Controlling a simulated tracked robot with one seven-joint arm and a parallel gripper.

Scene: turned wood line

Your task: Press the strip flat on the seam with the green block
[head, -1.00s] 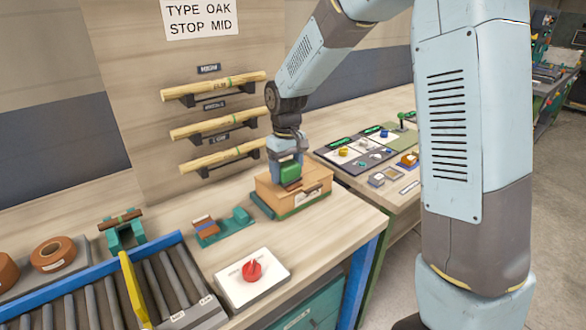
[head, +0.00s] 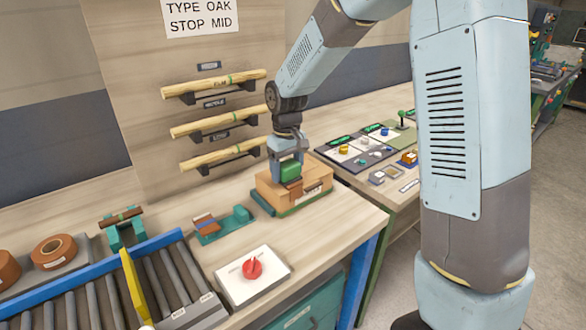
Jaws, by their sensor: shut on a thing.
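My gripper (head: 288,162) is shut on the green block (head: 290,171), above the cardboard box on the bench. The box (head: 311,184) sits in a low green holder (head: 263,203). A brown strip (head: 296,187) shows on the box top just under the block. The block's lower edge looks at or very close to the strip; I cannot tell whether they touch. The seam itself is hidden or too small to make out.
A red knob (head: 252,268) on a white plate stands at the front. A green tape holder (head: 222,226) lies left of the box. A roller conveyor (head: 165,285) is at the lower left. Turned wood pieces (head: 222,123) rest on wall racks behind.

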